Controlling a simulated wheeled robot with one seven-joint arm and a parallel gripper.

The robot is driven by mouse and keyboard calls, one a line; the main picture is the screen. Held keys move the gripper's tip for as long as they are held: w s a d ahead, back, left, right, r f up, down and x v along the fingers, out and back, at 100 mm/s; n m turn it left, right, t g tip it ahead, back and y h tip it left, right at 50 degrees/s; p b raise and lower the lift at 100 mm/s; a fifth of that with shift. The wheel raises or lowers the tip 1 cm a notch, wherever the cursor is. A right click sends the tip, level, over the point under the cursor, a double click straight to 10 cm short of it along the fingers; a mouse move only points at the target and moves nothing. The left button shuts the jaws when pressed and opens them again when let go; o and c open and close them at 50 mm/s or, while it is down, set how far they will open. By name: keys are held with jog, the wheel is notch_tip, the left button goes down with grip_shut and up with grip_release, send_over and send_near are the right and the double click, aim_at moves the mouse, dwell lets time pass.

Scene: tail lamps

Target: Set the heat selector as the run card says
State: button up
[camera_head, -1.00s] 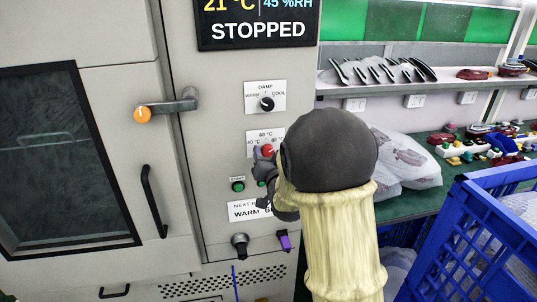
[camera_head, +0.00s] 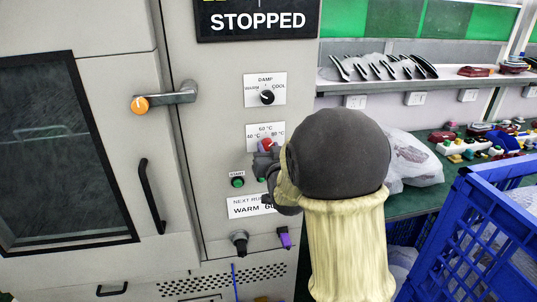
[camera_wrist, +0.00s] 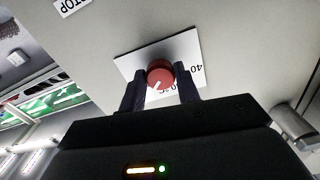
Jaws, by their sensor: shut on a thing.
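The heat selector is a red knob (camera_head: 267,144) on a white plate marked 60 °C at the top, with other temperatures at its sides. My gripper (camera_head: 264,154) is shut on it, partly hiding it in the head view. In the wrist view the knob (camera_wrist: 159,74) sits between the two dark fingertips of my gripper (camera_wrist: 160,79). Its white mark points down and left in that picture; which temperature it meets, I cannot tell. The run card (camera_head: 248,207) below reads "NEXT RUN" and "WARM 6…", its right end hidden by my gripper.
Above is the DAMP knob (camera_head: 267,97); below left is a green START button (camera_head: 237,182). A black knob (camera_head: 239,241) and a purple switch (camera_head: 284,238) sit low on the panel. The display (camera_head: 257,20) reads STOPPED. A blue crate (camera_head: 475,235) stands at right.

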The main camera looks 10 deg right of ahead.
jog(key=shift+n+b, duration=3.8)
jog(key=shift+n, duration=1.1)
jog(key=o, duration=1)
jog(key=s+b, duration=0.1)
jog(key=s, duration=1.6)
jog(key=shift+s, duration=0.25)
